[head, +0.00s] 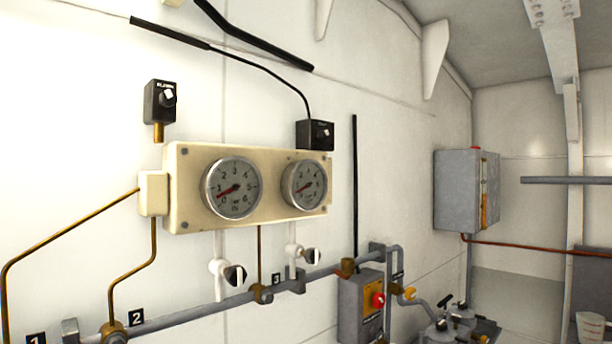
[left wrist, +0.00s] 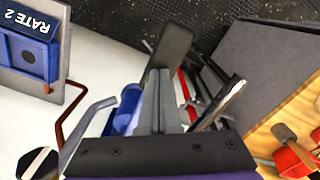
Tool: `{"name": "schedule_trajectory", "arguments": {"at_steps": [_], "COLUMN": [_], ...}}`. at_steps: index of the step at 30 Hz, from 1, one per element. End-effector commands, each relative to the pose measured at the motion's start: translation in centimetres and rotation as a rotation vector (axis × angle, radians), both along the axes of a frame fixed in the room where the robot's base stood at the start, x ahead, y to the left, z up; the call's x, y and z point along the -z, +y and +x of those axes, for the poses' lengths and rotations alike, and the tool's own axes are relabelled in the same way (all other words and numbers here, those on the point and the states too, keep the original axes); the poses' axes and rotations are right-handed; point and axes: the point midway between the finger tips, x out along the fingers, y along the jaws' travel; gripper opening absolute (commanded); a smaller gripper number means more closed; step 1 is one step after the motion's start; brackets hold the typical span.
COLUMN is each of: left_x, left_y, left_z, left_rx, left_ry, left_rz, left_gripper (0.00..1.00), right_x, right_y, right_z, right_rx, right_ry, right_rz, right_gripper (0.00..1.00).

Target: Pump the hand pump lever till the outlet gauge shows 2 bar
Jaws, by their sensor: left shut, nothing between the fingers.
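The right needle also points to the lower left. I cannot tell which is the outlet gauge. My left gripper (left wrist: 158,78) is shut and empty in the left wrist view. No pump lever can be made out clearly in either view. My right gripper is not in view.
A grey pipe (head: 190,317) with valves runs along the wall below the gauges. A grey box with a red knob (head: 378,300) and a wall cabinet (head: 463,190) are to the right. A blue box labelled RATE 2 (left wrist: 30,52) and a wooden board (left wrist: 293,110) flank the left gripper.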

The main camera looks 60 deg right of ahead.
Motion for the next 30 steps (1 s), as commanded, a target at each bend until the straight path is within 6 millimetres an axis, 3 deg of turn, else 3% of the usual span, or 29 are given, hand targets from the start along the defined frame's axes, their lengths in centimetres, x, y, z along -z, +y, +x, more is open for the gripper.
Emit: {"name": "schedule_trajectory", "arguments": {"at_steps": [3, 18, 30], "left_x": [-1.9, -7.6, -7.5], "left_y": [0.0, 0.0, 0.0], "left_z": [0.2, 0.1, 0.0], "left_rx": [0.0, 0.0, 0.0], "left_ry": [-0.004, -0.003, -0.001], "left_rz": [0.0, 0.0, 0.0], "left_gripper": [0.0, 0.0, 0.0], "right_x": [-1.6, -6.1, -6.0], "right_y": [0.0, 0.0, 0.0], "right_z": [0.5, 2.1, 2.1], "right_rx": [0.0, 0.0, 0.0], "right_ry": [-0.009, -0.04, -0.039], "right_rz": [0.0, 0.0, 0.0], "right_gripper": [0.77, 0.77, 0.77]}}
